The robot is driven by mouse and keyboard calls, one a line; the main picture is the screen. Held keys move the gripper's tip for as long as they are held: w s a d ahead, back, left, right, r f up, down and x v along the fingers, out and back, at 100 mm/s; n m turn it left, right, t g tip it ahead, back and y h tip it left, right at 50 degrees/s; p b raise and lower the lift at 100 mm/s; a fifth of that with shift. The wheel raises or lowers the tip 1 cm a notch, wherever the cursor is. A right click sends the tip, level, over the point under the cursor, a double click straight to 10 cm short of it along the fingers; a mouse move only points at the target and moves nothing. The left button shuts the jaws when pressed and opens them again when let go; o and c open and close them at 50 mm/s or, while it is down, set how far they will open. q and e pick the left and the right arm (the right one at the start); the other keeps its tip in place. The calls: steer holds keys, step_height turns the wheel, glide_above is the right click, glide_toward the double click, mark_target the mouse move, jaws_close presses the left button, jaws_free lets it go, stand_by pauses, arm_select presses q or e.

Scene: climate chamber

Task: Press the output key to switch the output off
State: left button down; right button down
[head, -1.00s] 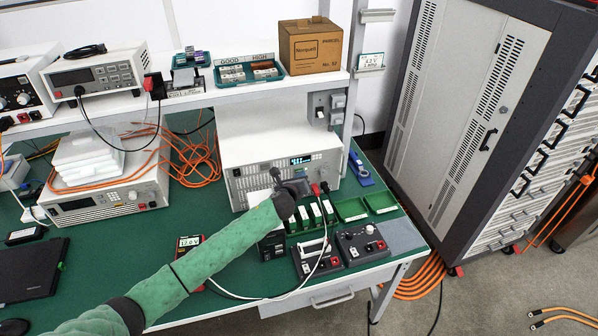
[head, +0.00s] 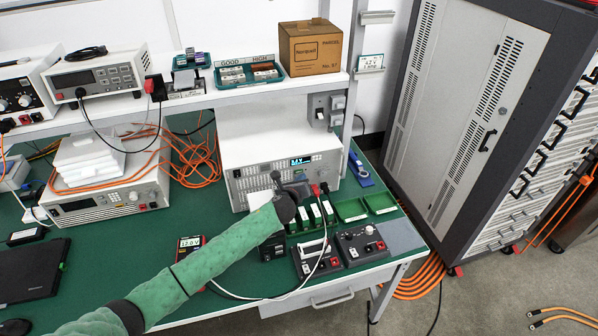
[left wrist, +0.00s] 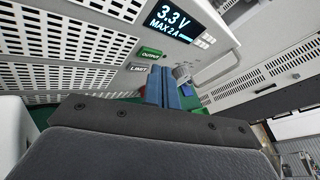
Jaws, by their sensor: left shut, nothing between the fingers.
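The power supply (head: 262,163) is a white bench unit with a lit display (head: 300,162) at the back of the green bench. In the left wrist view its display (left wrist: 172,20) reads 3.3 V, MAX 2 A. A green OUTPUT marking (left wrist: 151,52) is below the display, with a pale LIMIT marking (left wrist: 138,68) under it. My left gripper (head: 302,188) is in front of the supply's lower front. Its blue fingers (left wrist: 163,90) are together and empty, just below and right of the OUTPUT marking. I cannot tell whether they touch the panel. My right gripper is out of view.
Green trays (head: 350,209) and two dark boxes with terminals (head: 360,245) stand right of and in front of the gripper. A red meter (head: 189,243) reading 12.0 V lies beside my left arm. Cables cross the front. A shelf (head: 200,100) overhangs the bench.

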arm_select(q)
steer(key=shift+s, duration=0.15)
steer(key=shift+s+d+p, duration=0.25)
steer(key=shift+s, duration=0.5)
steer(key=shift+s+d+p, duration=0.3)
steer(key=shift+s, duration=0.5)
steer(key=shift+s+d+p, duration=0.25)
steer(key=shift+s, duration=0.5)
